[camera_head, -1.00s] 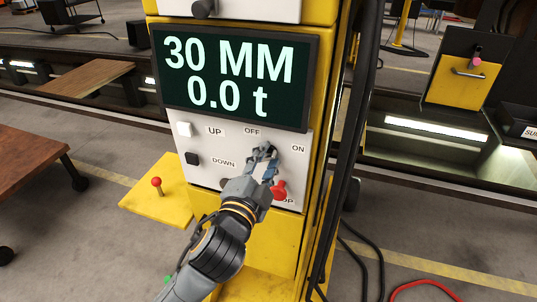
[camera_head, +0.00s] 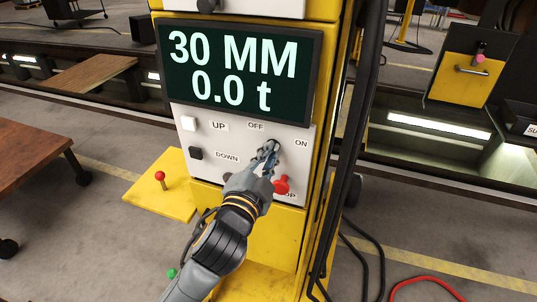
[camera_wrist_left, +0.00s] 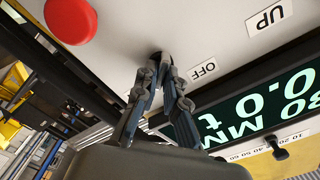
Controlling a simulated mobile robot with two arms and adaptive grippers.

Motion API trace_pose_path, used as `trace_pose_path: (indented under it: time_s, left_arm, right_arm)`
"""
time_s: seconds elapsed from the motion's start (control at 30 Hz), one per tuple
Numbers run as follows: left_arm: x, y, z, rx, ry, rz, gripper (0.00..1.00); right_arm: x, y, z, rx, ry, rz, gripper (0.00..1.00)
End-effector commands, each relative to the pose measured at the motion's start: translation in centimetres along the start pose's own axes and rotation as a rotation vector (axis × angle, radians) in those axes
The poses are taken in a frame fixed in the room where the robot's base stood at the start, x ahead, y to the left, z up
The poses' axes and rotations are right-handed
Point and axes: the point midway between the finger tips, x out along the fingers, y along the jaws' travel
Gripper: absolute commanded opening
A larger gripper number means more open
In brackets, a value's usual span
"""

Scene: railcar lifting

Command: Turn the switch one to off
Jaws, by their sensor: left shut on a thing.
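The switch (camera_head: 275,142) is a small dark knob on the white panel of the yellow column, between the "OFF" label (camera_head: 256,126) and the "ON" label (camera_head: 301,143). My left gripper (camera_head: 272,150) reaches up to it from below, with its fingers shut on it. In the left wrist view, the fingertips (camera_wrist_left: 161,66) come together at the dark switch (camera_wrist_left: 155,54), and the "OFF" label (camera_wrist_left: 203,70) is to their right. The fingers hide most of the switch, so I cannot tell its exact angle. My right gripper is not in view.
A red stop button (camera_head: 281,185) sits just below the gripper. A white button (camera_head: 188,124) and a black button (camera_head: 195,153) are on the left. The display (camera_head: 240,70) above reads 30 MM and 0.0 t. Black cables (camera_head: 345,190) hang along the column's right side.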

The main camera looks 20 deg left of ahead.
Motion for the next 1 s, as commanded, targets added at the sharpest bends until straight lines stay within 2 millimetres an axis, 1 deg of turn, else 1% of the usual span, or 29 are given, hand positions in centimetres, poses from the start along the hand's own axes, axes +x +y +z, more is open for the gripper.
trace_pose_path:
  time_s: [0.6,0.8,1.0]
  left_arm:
    - [0.0,-0.3,0.0,-0.566,-0.002,-0.002,0.0]
    - [0.0,-0.4,0.1,-0.719,-0.002,-0.001,0.0]
    - [0.0,-0.4,0.1,-0.829,-0.001,-0.002,0.0]
  right_arm:
    - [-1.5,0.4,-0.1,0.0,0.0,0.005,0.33]
    - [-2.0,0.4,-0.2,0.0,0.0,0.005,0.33]
    - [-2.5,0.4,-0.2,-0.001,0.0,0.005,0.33]
